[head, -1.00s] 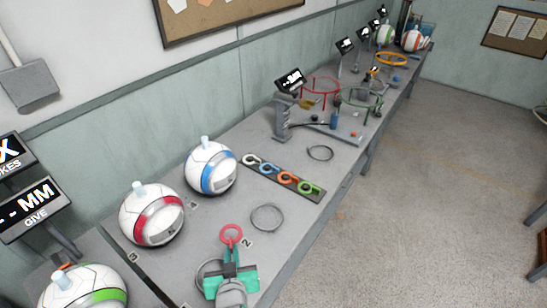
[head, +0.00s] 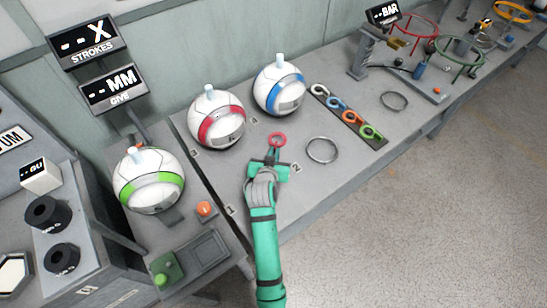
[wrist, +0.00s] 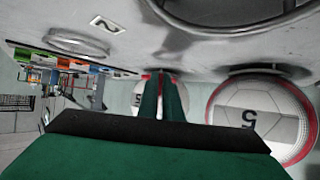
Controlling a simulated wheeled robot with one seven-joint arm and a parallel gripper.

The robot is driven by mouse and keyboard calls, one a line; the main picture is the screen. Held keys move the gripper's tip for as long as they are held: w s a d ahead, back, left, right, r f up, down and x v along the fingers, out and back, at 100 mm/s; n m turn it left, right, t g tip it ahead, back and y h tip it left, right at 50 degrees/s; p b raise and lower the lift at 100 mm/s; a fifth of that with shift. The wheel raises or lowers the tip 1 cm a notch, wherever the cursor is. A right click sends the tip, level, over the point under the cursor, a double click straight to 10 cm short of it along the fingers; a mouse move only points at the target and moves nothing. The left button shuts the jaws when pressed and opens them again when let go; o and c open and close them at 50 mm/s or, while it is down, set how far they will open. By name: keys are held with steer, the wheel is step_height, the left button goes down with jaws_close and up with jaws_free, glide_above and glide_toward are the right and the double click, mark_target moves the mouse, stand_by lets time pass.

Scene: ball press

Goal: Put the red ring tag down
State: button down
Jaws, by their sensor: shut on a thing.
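The red ring tag (head: 278,139) is a small red loop just beyond my gripper (head: 272,160), above the grey bench between the red-banded ball (head: 217,119) and a steel ring (head: 322,150). My gripper is shut on the tag. In the wrist view the fingers (wrist: 162,97) are close together, and a little red shows at their tips; the tag is mostly hidden there. Whether the tag touches the bench I cannot tell.
A blue-banded ball (head: 280,89) stands behind. A dark rack (head: 349,118) with white, blue, orange and green ring tags lies to the right. A green-banded ball (head: 149,180) is at left. Bare bench lies around the number 2 card (head: 297,167).

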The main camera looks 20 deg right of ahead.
steer(key=shift+w+f, duration=0.4)
steer(key=f, duration=0.3)
steer(key=shift+w+a, duration=0.1)
steer(key=shift+a, duration=0.1)
steer(key=shift+d+f, duration=0.15)
steer(key=shift+d, duration=0.25)
steer(key=shift+f, duration=0.15)
steer(key=shift+a+f, duration=0.2)
steer(key=shift+f, duration=0.2)
steer(key=c, duration=1.9)
jaws_free()
steer(key=shift+c, duration=0.2)
steer(key=shift+f, duration=0.1)
